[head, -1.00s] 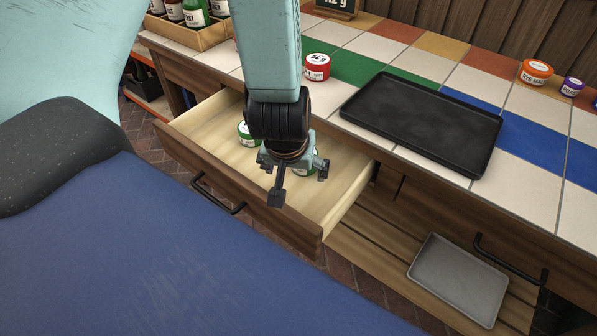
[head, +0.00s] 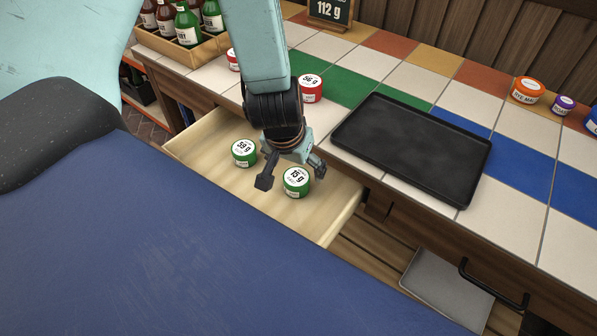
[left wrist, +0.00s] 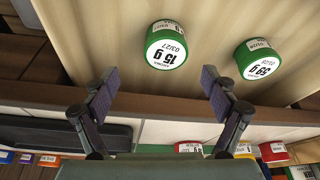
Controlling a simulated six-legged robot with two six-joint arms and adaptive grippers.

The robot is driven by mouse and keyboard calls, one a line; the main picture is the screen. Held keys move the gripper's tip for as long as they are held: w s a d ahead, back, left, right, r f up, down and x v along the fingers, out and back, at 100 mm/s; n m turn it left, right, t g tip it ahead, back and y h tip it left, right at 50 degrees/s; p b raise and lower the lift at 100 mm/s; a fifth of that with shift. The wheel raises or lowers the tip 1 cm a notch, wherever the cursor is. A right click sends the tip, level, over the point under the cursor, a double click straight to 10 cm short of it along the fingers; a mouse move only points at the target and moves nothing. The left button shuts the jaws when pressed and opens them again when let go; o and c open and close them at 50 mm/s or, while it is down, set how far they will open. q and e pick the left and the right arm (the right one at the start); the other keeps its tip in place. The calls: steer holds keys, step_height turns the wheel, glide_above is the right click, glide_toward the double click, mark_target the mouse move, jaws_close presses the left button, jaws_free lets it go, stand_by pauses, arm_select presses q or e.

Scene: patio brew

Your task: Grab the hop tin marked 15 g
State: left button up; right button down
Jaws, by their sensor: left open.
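The green hop tin marked 15 g (head: 296,183) stands in the open drawer (head: 318,216), label up. It also shows in the left wrist view (left wrist: 167,46), ahead of the fingers and between their lines. My left gripper (head: 291,176) is open and empty, above the drawer and close over the 15 g tin. In the left wrist view its two fingers (left wrist: 160,92) are spread wide. My right gripper is not in view.
A black tray (head: 410,150) lies on the tiled counter right of the drawer. A red tin (head: 311,88) stands on the counter behind my arm. A bottle crate (head: 185,47) is at the back left. A grey tray (head: 447,288) lies low at the right.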

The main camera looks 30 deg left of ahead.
mark_target(296, 178)
arm_select(q)
steer(key=x, duration=0.1)
steer(key=b+x, duration=0.1)
steer(key=x, duration=0.1)
steer(key=shift+a+f+b, duration=0.2)
steer(key=shift+f+b, duration=0.05)
steer(key=shift+b, duration=0.05)
steer(key=shift+f, duration=0.25)
steer(key=b+x, duration=0.1)
steer(key=x, duration=0.1)
steer(key=b+x, duration=0.1)
steer(key=x, duration=0.1)
steer(key=shift+a+b, duration=0.25)
steer(key=shift+b, duration=0.1)
steer(key=shift+f, duration=0.1)
steer(key=shift+d, duration=0.1)
steer(key=shift+s+r, duration=0.1)
steer(key=shift+r, duration=0.15)
steer(key=shift+c, duration=0.8)
steer(key=shift+f, duration=0.15)
steer(key=c, duration=0.9)
steer(key=shift+c, duration=0.3)
